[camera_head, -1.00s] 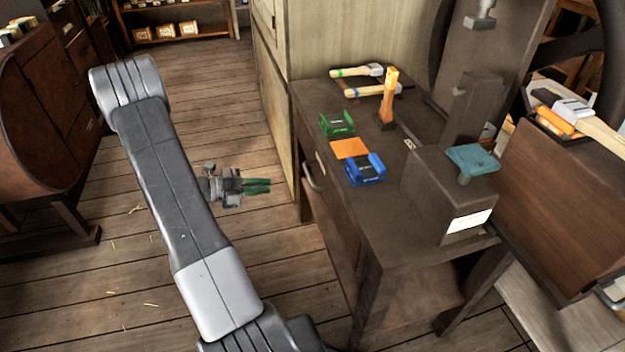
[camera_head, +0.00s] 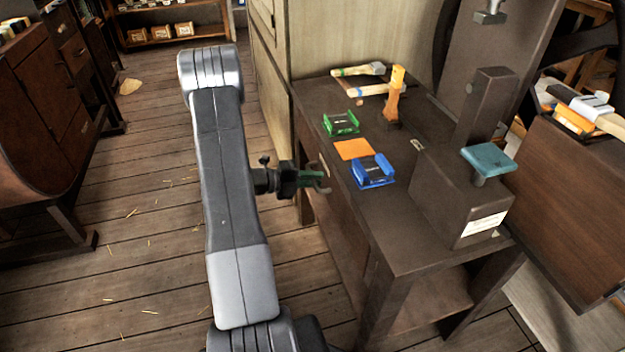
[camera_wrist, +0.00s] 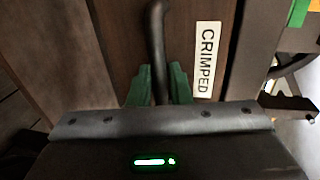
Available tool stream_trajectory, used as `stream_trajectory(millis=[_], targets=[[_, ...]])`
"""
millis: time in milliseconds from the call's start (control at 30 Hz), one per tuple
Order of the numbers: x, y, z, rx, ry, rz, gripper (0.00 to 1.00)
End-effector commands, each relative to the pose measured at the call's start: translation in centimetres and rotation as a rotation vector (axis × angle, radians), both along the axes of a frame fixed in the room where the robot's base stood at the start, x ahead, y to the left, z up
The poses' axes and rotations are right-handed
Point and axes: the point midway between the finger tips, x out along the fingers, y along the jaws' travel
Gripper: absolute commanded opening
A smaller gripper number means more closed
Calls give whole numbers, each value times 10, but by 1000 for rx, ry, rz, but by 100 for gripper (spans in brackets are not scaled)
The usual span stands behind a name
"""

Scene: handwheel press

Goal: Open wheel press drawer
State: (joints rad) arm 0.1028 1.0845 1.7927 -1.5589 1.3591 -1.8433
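The wheel press drawer shows in the wrist view as a brown wooden front (camera_wrist: 184,35) with a white label (camera_wrist: 207,58) reading CRIMPED. Its dark curved bar handle (camera_wrist: 156,25) stands beside the label. My gripper (camera_wrist: 160,80) is open, with its green fingers on either side of the handle's lower part. Whether they touch it I cannot tell. In the head view my gripper (camera_head: 314,180) is at the left side of the press table (camera_head: 385,225), at the handle (camera_head: 325,188). My arm and the gripper hide part of the drawer front.
On the table are a green holder (camera_head: 341,123), an orange square (camera_head: 353,149), a blue holder (camera_head: 372,171), hammers (camera_head: 358,70) and the press body with a teal pad (camera_head: 488,158). A pale cabinet (camera_head: 275,95) stands behind. Open floor lies to the left.

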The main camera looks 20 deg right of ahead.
Motion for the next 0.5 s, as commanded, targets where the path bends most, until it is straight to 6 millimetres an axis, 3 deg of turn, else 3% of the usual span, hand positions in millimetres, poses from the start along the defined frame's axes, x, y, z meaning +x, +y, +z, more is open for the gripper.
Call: stream_trajectory(millis=[167, 300, 500], targets=[[0, 0, 0, 0, 0, 0, 18], [0, 0, 0, 0, 0, 0, 0], [0, 1, 0, 0, 0, 1, 0]])
